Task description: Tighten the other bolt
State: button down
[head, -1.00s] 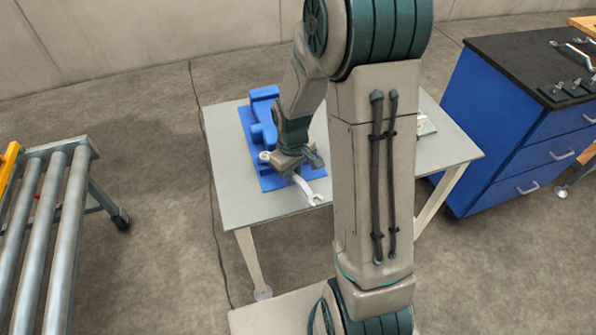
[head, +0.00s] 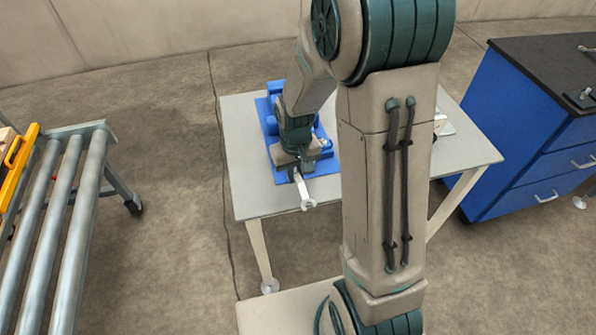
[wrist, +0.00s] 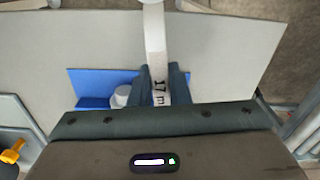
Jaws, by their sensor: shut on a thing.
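My gripper (head: 296,168) is shut on a silver wrench (head: 305,195) above the front part of the blue fixture (head: 273,88) on the grey table. In the head view the wrench's open jaw end sticks out toward the table's front edge. A pale round bolt head (wrist: 121,96) shows left of the fingers over the blue plate (wrist: 95,82). A small pale bolt (head: 325,143) shows right of my gripper in the head view. The wrench's other end is hidden.
The table (head: 245,185) is bare at its front left. A roller conveyor (head: 75,210) with a yellow part stands at left. A blue drawer cabinet (head: 530,135) with a black top stands at right. A pale item (head: 442,122) lies on the table behind my arm.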

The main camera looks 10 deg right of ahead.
jog(key=shift+r+p, duration=1.1)
jog(key=shift+r, duration=0.6)
jog(key=shift+r+p, duration=1.85)
jog(key=shift+r, duration=0.65)
